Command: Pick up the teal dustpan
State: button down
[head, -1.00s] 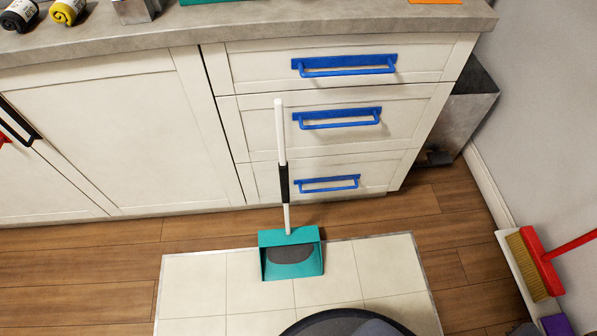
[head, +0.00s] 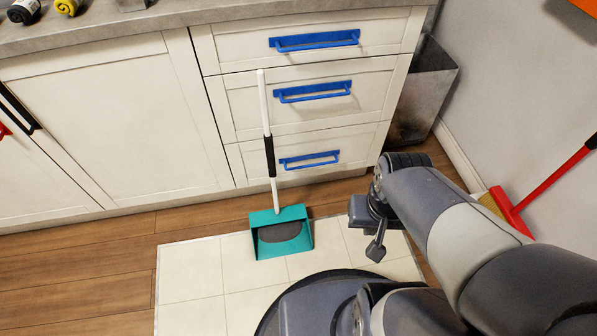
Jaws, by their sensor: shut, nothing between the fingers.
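The teal dustpan (head: 296,241) stands on the pale tiled patch of floor in front of the drawers, with a dark grey patch inside its pan. Its long white handle (head: 263,105) with a black grip rises upright, leaning slightly left in the picture, in front of the cabinet. My gripper (head: 376,252) is to the right of the dustpan, apart from it, above the tiles. It points downward, is shut and holds nothing.
White drawers with blue handles (head: 312,92) stand behind the dustpan. A grey metal bin (head: 425,85) is right of the cabinet. A red broom (head: 510,212) leans at the right wall, partly behind my arm. Tiles left of the dustpan are clear.

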aim_at(277, 231)
jog(key=u, duration=0.55)
jog(key=i+j, duration=0.1)
jog(key=j, duration=0.25)
jog(key=i+j, duration=0.1)
jog(key=j, duration=0.2)
jog(key=i+j+u, duration=0.1)
jog(key=j, duration=0.25)
jog(key=i+j, duration=0.15)
jog(key=j, duration=0.2)
